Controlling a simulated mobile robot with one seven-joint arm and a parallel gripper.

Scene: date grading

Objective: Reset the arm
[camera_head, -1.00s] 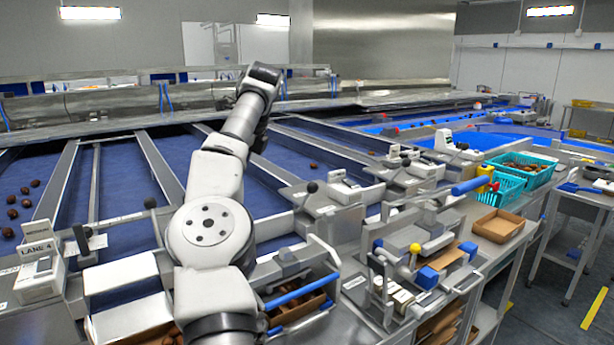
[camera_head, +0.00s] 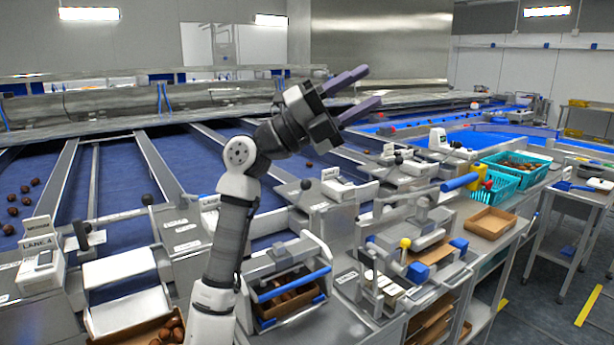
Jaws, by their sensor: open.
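My gripper (camera_head: 352,92) is raised in the air above the blue conveyor lanes, near the middle of the view. Its two dark purple-grey fingers point to the upper right and stand apart. Nothing shows between them. My arm (camera_head: 232,220) rises from the bottom of the view, bends at a joint near the lanes and leans right towards the gripper.
Blue lanes (camera_head: 112,186) with metal dividers run behind my arm; several dates (camera_head: 12,212) lie at the far left. A date-filled box (camera_head: 120,339) sits low left. Air around the gripper is clear.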

